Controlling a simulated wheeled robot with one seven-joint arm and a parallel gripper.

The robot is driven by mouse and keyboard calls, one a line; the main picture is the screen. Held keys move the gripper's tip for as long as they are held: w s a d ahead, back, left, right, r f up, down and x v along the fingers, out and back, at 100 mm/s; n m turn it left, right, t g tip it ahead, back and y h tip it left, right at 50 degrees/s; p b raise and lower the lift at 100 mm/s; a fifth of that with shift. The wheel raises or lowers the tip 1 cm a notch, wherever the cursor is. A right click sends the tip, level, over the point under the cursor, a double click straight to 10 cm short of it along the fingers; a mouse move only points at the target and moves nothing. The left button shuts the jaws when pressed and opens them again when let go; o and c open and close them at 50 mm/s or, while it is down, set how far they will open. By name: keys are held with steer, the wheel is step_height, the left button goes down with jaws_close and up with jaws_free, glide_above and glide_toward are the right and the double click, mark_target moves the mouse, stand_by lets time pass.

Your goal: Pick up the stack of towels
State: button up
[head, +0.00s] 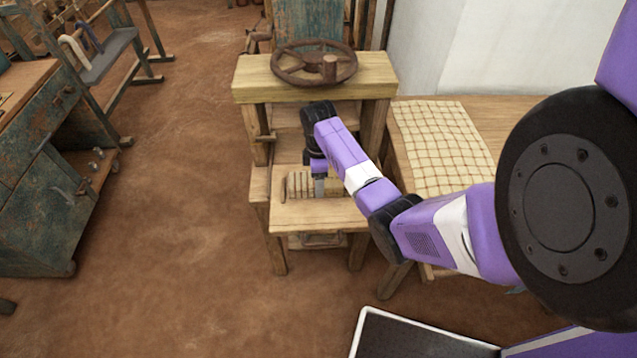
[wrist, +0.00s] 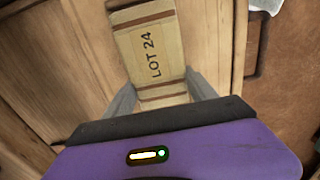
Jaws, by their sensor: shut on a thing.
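The stack of towels (head: 299,186) is a small pale, banded bundle on the low front board of a wooden press. In the wrist view the stack (wrist: 150,48) is a tan block with brown bands and the print "LOT 24". My gripper (head: 321,186) points down at it, and partly hides it in the head view. In the wrist view my gripper (wrist: 162,90) has one finger on each side of the stack's near end, shut on it. The stack looks still on or very close to the board; I cannot tell which.
The press's top beam (head: 375,78) and rusty handwheel (head: 314,64) stand just behind my gripper. A table with a checked cloth (head: 443,145) is at the right. A worn green cabinet (head: 45,190) stands at the left. The earthen floor between is clear.

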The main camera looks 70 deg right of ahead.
steer(key=shift+c, duration=0.6)
steer(key=shift+r, duration=0.1)
steer(key=shift+r, duration=0.55)
step_height(320, 180, up, 9)
steer(key=shift+w+r+b, duration=0.1)
steer(key=shift+b, duration=0.25)
step_height(320, 180, up, 9)
steer(key=p, duration=0.4)
steer(key=shift+r+p, duration=0.2)
steer(key=shift+p, duration=0.2)
